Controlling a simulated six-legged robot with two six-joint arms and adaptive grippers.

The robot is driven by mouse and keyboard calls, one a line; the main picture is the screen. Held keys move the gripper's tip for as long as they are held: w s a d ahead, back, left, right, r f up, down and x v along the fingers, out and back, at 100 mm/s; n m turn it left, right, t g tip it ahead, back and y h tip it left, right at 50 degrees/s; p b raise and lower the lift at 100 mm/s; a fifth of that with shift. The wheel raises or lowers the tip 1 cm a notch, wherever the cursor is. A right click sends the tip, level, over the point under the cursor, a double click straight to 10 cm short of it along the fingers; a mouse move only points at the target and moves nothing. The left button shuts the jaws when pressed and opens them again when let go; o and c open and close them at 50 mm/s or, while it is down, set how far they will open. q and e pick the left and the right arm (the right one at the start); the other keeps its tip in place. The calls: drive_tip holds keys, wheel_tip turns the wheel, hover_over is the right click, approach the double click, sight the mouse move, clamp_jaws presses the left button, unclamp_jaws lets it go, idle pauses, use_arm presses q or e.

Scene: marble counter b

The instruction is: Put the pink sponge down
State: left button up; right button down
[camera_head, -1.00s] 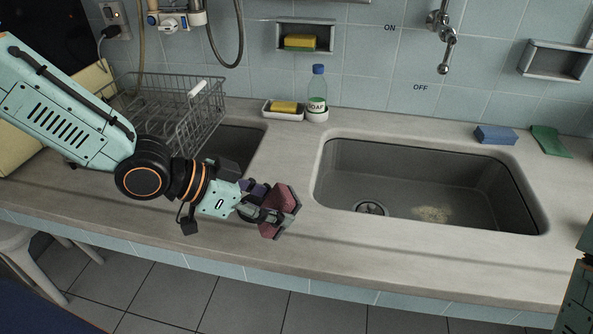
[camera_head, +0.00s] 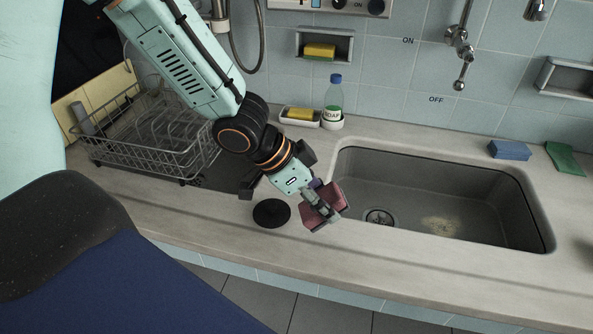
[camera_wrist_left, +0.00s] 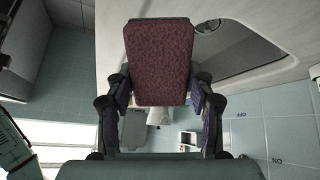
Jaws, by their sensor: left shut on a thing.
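The pink sponge (camera_head: 312,217) is dark pink and block-shaped. My right gripper is not in view.
A black round disc (camera_head: 271,213) lies on the counter (camera_head: 400,262) left of the sponge. The sink (camera_head: 460,190) opens to the right. The front counter is clear.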

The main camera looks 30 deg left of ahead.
use_arm(q)
drive_tip(key=s+a+r+n+g+y+p, duration=0.1)
drive_tip(key=a+n+g+y+p, duration=0.3)
drive_tip(key=a+n, duration=0.8)
drive_tip(key=a+y+p, duration=0.1)
drive_tip(key=a, duration=0.2)
drive_tip(key=shift+r+n+g+y, duration=0.2)
drive_tip(key=shift+n+g+y, duration=0.1)
drive_tip(key=shift+g, duration=0.1)
drive_tip(key=shift+s, duration=0.1)
